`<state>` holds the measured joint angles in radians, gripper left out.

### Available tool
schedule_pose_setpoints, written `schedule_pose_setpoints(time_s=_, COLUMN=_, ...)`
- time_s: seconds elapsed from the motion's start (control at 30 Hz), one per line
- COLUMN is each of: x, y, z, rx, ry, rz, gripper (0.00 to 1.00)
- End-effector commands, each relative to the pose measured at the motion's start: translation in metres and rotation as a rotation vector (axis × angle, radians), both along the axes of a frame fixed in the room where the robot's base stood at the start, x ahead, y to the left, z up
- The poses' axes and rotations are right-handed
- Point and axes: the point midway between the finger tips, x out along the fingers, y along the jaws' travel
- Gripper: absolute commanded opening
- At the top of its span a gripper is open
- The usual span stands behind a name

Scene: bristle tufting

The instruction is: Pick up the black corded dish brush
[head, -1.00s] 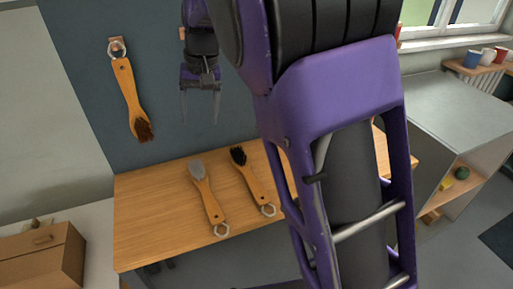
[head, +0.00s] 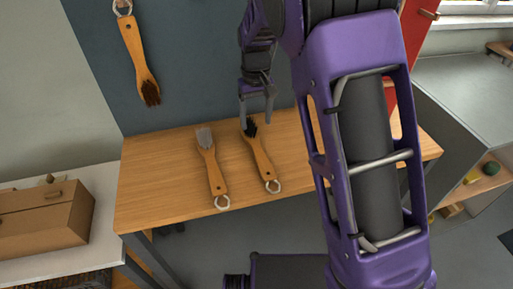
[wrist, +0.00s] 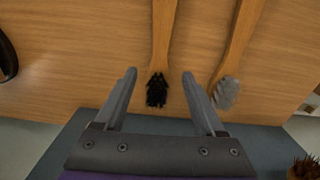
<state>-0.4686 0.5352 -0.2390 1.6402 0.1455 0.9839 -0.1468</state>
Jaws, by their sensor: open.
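The black-bristled brush (head: 262,160) lies on the wooden table, bristle head towards the wall, wooden handle towards the front edge, with a pale ring at its handle end. My gripper (head: 256,121) is open and points down at the bristle end. In the wrist view the black bristles (wrist: 157,91) show between the two open fingers of my gripper (wrist: 160,74), with the handle running away past the fingertips. No contact shows; the height of the fingers above the brush is hard to tell. The ring is out of the wrist view.
A grey-bristled brush (head: 213,172) lies just left of it; its head (wrist: 227,93) is beside one finger in the wrist view. A brown-bristled brush (head: 139,58) hangs on the dark wall panel. A cardboard box (head: 45,220) stands left. The table's (head: 155,185) left part is clear.

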Motion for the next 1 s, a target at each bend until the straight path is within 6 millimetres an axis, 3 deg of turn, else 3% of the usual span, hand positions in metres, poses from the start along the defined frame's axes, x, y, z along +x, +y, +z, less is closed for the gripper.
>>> schedule_pose_setpoints(time_s=0.1, x=-0.001, y=0.000, z=-0.025, rx=-0.002, ry=0.003, rz=0.001, gripper=0.72)
schedule_pose_setpoints(time_s=0.47, x=0.000, y=0.001, z=-0.050, rx=-0.001, ry=0.002, rz=0.001, gripper=0.72)
schedule_pose_setpoints(time_s=0.73, x=0.001, y=0.000, z=-0.089, rx=-0.002, ry=0.002, rz=0.000, gripper=0.72)
schedule_pose_setpoints(time_s=1.0, x=0.001, y=0.001, z=-0.092, rx=0.000, ry=0.000, rz=0.000, gripper=0.70)
